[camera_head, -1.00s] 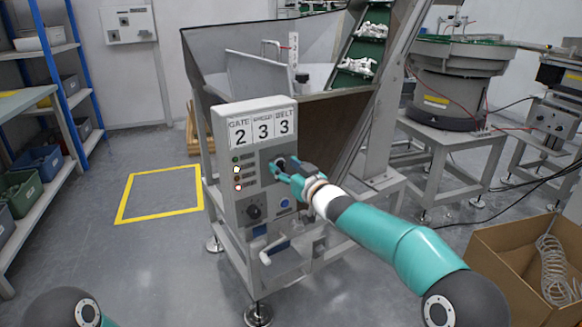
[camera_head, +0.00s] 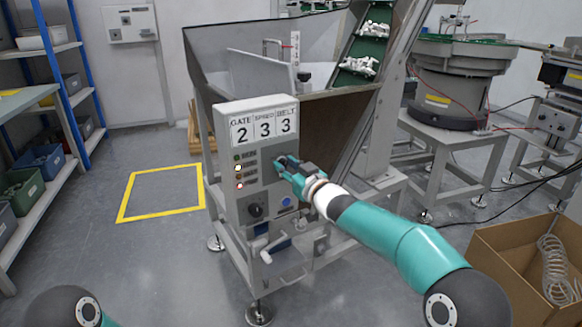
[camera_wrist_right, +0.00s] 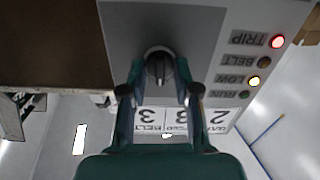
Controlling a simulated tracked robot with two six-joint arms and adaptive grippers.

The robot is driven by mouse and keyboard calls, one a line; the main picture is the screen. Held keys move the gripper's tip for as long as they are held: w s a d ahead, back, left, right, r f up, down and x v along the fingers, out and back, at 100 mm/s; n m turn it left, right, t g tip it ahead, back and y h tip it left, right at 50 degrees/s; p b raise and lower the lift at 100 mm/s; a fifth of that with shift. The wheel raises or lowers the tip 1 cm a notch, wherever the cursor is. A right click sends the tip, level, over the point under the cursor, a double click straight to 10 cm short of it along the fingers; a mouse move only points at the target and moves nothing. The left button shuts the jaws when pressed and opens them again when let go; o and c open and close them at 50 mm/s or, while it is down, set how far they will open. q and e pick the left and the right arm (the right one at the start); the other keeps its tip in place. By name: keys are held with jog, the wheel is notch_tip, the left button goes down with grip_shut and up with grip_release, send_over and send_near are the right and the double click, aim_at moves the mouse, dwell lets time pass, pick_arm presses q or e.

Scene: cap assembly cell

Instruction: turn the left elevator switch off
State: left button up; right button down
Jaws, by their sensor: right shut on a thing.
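The grey control box (camera_head: 232,195) stands on the front of the hopper machine, with cards reading GATE 2, SPEED 3 and BELT 3. My right gripper (camera_head: 284,171) is at the upper right of its face and covers the control there. In the right wrist view, upside down, a dark round knob (camera_wrist_right: 158,66) sits between the fingertips of my right gripper (camera_wrist_right: 158,90), which are shut on it. My left gripper is out of view.
The red TRIP lamp (camera_wrist_right: 277,42) and pale LOW lamp (camera_wrist_right: 254,80) are lit; RUN and BELT look dark. A cardboard box (camera_head: 500,262) with coiled wire is at right. A shelf (camera_head: 45,205) with bins is at left. The yellow-marked floor square (camera_head: 160,190) is empty.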

jog(key=n+b, duration=0.1)
jog(key=n, duration=0.2)
jog(key=shift+d+r, duration=0.1)
jog(key=shift+d, duration=0.1)
jog(key=n+b, duration=0.1)
jog(key=n, duration=0.3)
jog(key=shift+a+n, duration=0.1)
jog(key=shift+n, duration=0.2)
dwell(0.3)
jog(key=c, duration=1)
grip_release()
jog(key=shift+w, duration=0.1)
jog(key=shift+o, duration=0.6)
jog(key=shift+a+n, duration=0.15)
jog(key=shift+n, duration=0.15)
